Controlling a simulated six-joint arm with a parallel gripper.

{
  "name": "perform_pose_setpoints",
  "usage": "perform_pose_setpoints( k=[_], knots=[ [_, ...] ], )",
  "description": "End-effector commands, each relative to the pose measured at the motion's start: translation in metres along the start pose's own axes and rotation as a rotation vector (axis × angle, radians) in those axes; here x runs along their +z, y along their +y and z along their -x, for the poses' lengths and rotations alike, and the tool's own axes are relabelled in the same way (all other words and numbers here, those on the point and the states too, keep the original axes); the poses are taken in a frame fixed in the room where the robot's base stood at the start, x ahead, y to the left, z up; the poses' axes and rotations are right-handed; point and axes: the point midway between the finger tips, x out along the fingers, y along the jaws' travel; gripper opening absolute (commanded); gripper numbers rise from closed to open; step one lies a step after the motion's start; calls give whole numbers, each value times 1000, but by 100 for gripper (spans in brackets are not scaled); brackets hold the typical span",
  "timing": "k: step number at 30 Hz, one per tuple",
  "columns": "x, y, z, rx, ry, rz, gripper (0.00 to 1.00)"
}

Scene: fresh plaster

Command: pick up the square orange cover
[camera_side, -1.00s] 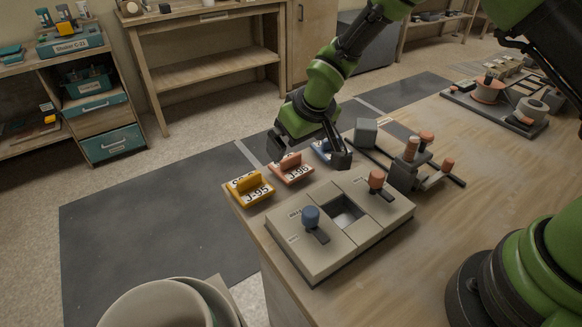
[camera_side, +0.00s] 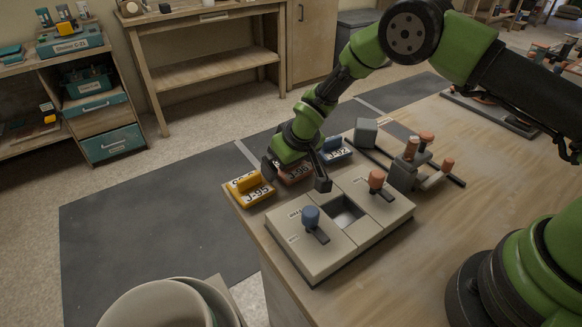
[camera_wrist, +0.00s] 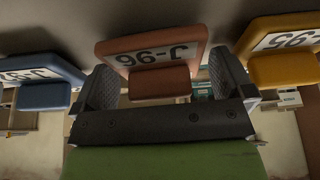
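The square orange cover, a reddish-orange plate marked J-96 with a block handle, stands at the table's left edge and is mostly hidden behind my gripper in the side view (camera_side: 297,172). In the wrist view the orange cover (camera_wrist: 150,48) is centred, its handle between the two fingers. My gripper (camera_wrist: 164,82) is open, with a visible gap on each side of the handle. A yellow-orange cover marked J-95 (camera_side: 249,190) sits to its left, and a blue cover marked J-92 (camera_side: 338,153) to its right.
A beige panel (camera_side: 290,257) with a blue knob (camera_side: 311,217), an orange-topped knob (camera_side: 376,181) and a square opening (camera_side: 345,213) lies just in front of the covers. A grey fixture with orange knobs (camera_side: 411,162) stands to the right.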

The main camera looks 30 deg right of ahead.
Motion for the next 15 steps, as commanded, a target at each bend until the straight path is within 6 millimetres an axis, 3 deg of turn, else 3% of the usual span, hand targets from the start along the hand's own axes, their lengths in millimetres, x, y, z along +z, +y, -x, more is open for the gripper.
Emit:
perform_pose_setpoints(
  k=[1,6,15],
  knots=[
    [0,0,0,0,0,0,88],
    [0,0,0,0,0,0,55],
    [-2,0,5,0,1,0,54]
  ],
)
